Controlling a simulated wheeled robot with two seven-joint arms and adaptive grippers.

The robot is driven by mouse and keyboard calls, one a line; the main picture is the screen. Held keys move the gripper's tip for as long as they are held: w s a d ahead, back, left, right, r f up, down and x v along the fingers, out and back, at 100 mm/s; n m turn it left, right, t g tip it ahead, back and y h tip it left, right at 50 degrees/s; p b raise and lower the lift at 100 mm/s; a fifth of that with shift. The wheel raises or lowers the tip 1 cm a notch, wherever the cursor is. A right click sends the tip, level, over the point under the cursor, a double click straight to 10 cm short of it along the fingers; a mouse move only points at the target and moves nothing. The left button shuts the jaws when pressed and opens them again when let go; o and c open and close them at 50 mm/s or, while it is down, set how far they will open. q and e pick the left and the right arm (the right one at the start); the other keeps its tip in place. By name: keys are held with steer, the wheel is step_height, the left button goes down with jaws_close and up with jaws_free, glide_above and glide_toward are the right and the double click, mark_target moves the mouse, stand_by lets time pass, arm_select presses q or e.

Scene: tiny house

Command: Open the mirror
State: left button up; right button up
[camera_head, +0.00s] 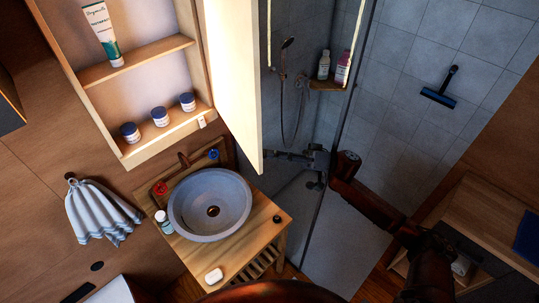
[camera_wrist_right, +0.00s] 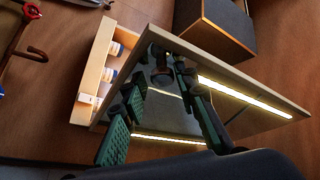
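The mirror door (camera_head: 236,80) of the wall cabinet (camera_head: 145,75) stands swung wide open in the head view, seen nearly edge-on with its pale inner side to the left. In the right wrist view, the mirror face (camera_wrist_right: 172,112) has two lit strips and shows what look like reflections of my fingers. My right gripper (camera_head: 298,163) is just right of the door's lower end, on the mirror side. Its green-padded fingers (camera_wrist_right: 160,103) are apart with nothing between them. I cannot tell whether they touch the mirror. My left gripper is not in view.
Inside the cabinet are a tube (camera_head: 102,33) and several small jars (camera_head: 160,116). Below are a grey basin (camera_head: 210,204) and a wooden washstand (camera_head: 262,232). The glass shower screen (camera_head: 338,120) is close to my right arm. A striped towel (camera_head: 98,212) hangs at left.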

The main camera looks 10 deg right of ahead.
steer(key=shift+o, duration=0.9)
steer(key=shift+s+r, duration=0.1)
steer(key=shift+s, duration=0.05)
step_height(320, 180, up, 10)
